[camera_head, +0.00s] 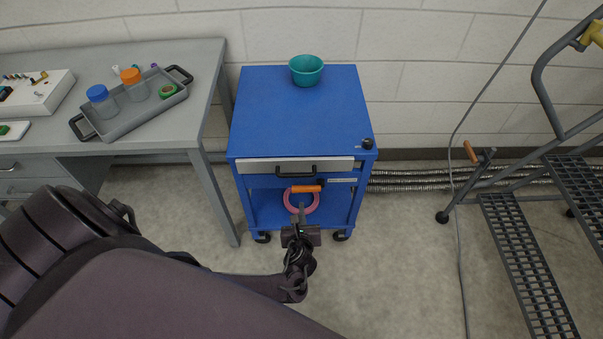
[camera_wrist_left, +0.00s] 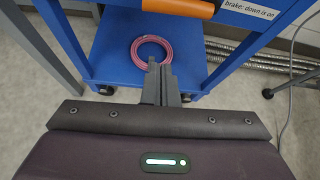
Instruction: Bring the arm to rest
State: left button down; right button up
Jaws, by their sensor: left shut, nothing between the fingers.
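My left gripper (camera_head: 302,212) is in front of the blue cart (camera_head: 300,110), below its drawer. Its fingers are shut with nothing between them, and in the left wrist view the closed fingers (camera_wrist_left: 161,82) point at the cart's lower shelf. An orange handle (camera_head: 305,189) on the cart is just beyond the fingertips in the head view. It also shows at the top of the left wrist view (camera_wrist_left: 180,7), apart from the fingers. My left arm comes in from the lower left. My right gripper is in neither view.
A pink coil (camera_head: 301,200) lies on the cart's lower shelf. A teal bowl (camera_head: 306,70) stands on top. At left, a grey table (camera_head: 190,125) bears a tray (camera_head: 136,117) with jars. A metal step ladder (camera_head: 520,250) stands at right. Floor between cart and ladder is mostly clear.

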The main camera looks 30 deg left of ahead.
pick_arm(q)
jog(key=s+f+n+g+h, duration=0.3)
jog(key=s+f+n+g, duration=0.2)
jog(key=s+f+n, duration=0.85)
jog(key=s+d+f+n+g+h, duration=0.1)
jog(key=s+f+n, duration=0.1)
jog(key=s+n, duration=0.2)
jog(key=s+d+f+n+g+h, duration=0.1)
jog(key=s+f+n, duration=0.2)
jog(key=s, duration=0.8)
jog(key=s+d+f+n+g+h, duration=0.1)
jog(key=s+d+f+n+g, duration=0.1)
jog(key=s+n, duration=0.3)
jog(key=s, duration=0.2)
jog(key=shift+s+f+p, duration=0.25)
jog(key=shift+s+p, duration=0.1)
jog(key=shift+p, duration=0.05)
jog(key=shift+n, duration=0.25)
